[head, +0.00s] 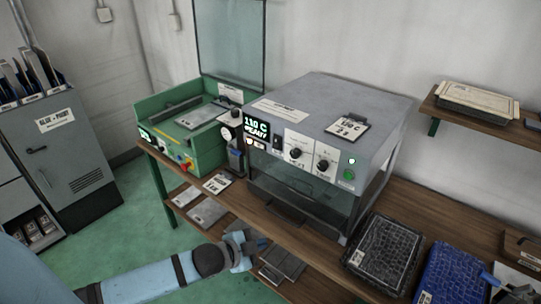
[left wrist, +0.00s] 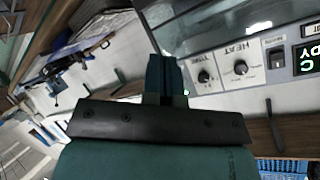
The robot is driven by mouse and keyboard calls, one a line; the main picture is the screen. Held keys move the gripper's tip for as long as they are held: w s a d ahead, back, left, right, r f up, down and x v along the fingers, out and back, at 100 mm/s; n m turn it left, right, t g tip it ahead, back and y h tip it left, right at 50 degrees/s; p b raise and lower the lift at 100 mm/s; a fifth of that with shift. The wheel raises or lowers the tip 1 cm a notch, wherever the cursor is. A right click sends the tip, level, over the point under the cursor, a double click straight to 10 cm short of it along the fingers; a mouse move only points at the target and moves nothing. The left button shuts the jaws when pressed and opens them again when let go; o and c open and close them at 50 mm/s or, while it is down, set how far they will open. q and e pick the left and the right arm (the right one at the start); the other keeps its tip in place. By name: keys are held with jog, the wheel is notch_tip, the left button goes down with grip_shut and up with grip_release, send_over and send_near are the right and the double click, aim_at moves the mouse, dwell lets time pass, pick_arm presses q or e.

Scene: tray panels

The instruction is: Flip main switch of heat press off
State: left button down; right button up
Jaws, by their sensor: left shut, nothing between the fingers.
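The heat press is a grey box (head: 330,105) on a wooden bench, its lit display (head: 256,130) reading 110 C READY. A dark rocker switch (head: 277,142) sits just right of the display; it also shows in the left wrist view (left wrist: 276,57). Its position is too small to tell. My left gripper (head: 256,243) is shut and empty, low in front of the bench edge, below the press and apart from it. Its closed fingers (left wrist: 165,72) show in the left wrist view, beside the knobs. What seems to be my right gripper (head: 492,279) shows partly at the lower right.
Two knobs (head: 296,153) and a green button (head: 348,174) are on the press front. A green machine (head: 180,130) stands left. A black crate (head: 384,253) and a blue crate (head: 452,272) stand right. A shelf (head: 485,119) is on the right wall.

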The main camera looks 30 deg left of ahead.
pick_arm(q)
jog(key=w+a+r+m+t+y+b, duration=0.1)
jog(key=w+a+r+m, duration=0.3)
jog(key=r, duration=0.4)
jog(key=w+a+r+m+t+y+b, duration=0.1)
jog(key=w+a+r+m+b, duration=0.2)
jog(key=w+a+r, duration=0.3)
jog(key=a+r+m, duration=0.1)
jog(key=a+r, duration=0.1)
jog(key=a, duration=0.1)
jog(key=shift+w+a+r, duration=0.3)
jog(key=shift+w+r, duration=0.05)
jog(key=shift+r, duration=0.05)
jog(key=shift+w, duration=0.1)
jog(key=p, duration=0.2)
send_near(275, 146)
jog(key=x, duration=0.7)
jog(key=shift+w+d+f, duration=0.1)
jog(key=shift+w, duration=0.15)
